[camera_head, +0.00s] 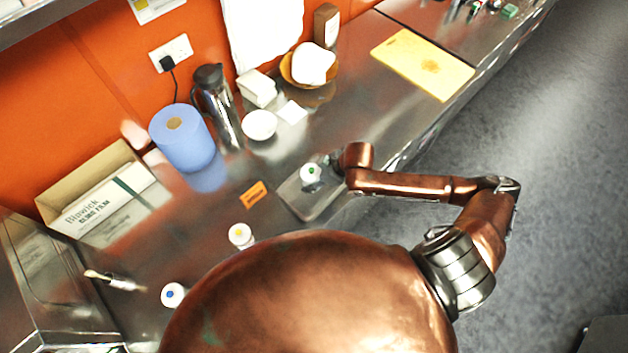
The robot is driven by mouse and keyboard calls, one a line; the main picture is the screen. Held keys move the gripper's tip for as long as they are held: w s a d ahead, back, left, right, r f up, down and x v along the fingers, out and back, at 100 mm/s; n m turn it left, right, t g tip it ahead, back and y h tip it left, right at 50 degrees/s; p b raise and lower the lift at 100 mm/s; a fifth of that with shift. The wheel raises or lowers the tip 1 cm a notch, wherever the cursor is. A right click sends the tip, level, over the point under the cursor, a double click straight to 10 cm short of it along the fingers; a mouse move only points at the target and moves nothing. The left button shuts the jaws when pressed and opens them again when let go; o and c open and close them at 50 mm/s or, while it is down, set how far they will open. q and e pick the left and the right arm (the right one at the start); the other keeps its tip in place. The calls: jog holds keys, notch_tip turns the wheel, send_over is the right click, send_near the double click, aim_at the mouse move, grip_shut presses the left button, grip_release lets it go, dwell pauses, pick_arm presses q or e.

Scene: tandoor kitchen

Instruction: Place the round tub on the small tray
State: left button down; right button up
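A small grey metal tray (318,203) lies on the steel counter, in front of my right arm's end. A round white tub with a green mark on top (310,173) shows over the far part of the tray. I cannot tell whether it rests there or is held just above. My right gripper (332,168) is a small dark shape beside this tub, largely hidden by my copper wrist; its fingers cannot be made out. Two similar round tubs, one yellow-marked (240,234) and one blue-marked (172,295), stand on the counter to the left. My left gripper is out of view.
An orange label (254,194) lies left of the tray. Behind are a blue paper roll (182,139), a flask (218,105), a white bowl (259,125) and a cling film box (98,190). A brush (112,281) lies at left. A yellow board (423,63) lies at far right.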

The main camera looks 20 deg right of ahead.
jog(key=shift+w+d+f, duration=0.3)
jog(key=shift+w+f, duration=0.1)
jog(key=shift+f, duration=0.1)
jog(key=shift+w+d+f, duration=0.3)
jog(key=shift+w+f, duration=0.05)
jog(key=shift+f, duration=0.15)
jog(key=shift+d+f+p, duration=0.1)
jog(key=shift+f+p, duration=0.25)
jog(key=shift+f, duration=1.35)
jog(key=shift+f, duration=0.15)
jog(key=o, duration=1.5)
jog(key=shift+o, duration=0.2)
jog(key=v, duration=1.2)
